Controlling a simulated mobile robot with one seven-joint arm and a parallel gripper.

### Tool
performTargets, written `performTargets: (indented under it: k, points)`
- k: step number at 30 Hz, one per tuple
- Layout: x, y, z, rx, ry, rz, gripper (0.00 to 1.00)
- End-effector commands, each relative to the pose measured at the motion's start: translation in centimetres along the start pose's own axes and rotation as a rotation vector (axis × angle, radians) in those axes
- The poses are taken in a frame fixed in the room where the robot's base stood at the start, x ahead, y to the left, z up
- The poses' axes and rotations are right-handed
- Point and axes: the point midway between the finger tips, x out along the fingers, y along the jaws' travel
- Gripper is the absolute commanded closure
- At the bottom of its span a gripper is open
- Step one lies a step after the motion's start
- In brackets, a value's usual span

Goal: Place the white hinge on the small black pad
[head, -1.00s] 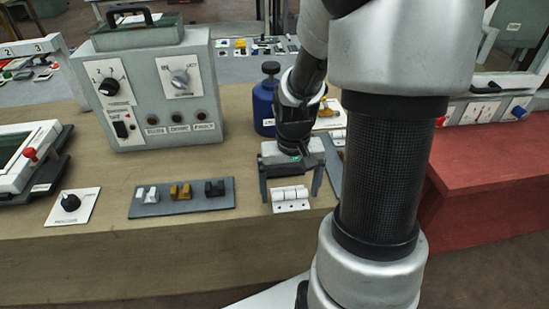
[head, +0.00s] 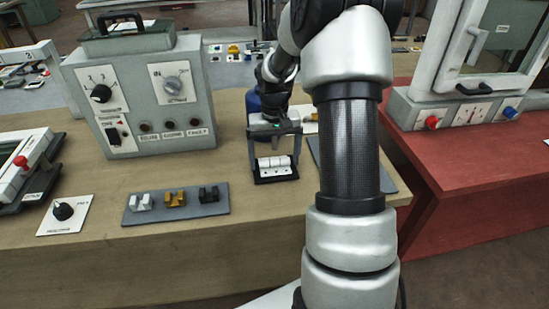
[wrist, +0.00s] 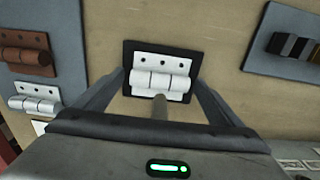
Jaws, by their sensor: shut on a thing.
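The white hinge (head: 278,166), with its barrel and a plate with several holes, is between the fingers of my gripper (head: 275,160) near the table's middle. My gripper is shut on it. The small black pad (head: 276,181) shows as a dark border around the hinge. In the wrist view the hinge (wrist: 161,66) lies within the outline of the pad (wrist: 160,46), roughly square to it, with the gripper fingers (wrist: 160,82) on either side. I cannot tell whether the hinge touches the pad or is slightly above it.
A grey plate (wrist: 30,79) holds a brown hinge (wrist: 25,54) and another white hinge (wrist: 34,102). A blue bottle (head: 253,101) stands behind my gripper. Bare wood lies around the pad.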

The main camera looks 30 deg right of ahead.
Motion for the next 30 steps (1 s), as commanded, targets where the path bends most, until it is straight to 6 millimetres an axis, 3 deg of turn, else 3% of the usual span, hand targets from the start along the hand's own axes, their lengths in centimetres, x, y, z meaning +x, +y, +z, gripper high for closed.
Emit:
performTargets:
  k: [10,11,13,23,30]
  points:
    - [0.4,0.0,0.0,-0.001,0.001,0.0,0.34]
    - [0.4,0.0,0.0,-0.001,0.001,0.0,0.09]
    - [0.3,0.0,0.0,-0.001,0.001,0.0,0.0]
    - [-0.5,0.0,0.0,-0.001,0.002,0.0,0.0]
    - [-5.1,0.0,-0.1,-0.002,0.005,0.001,0.0]
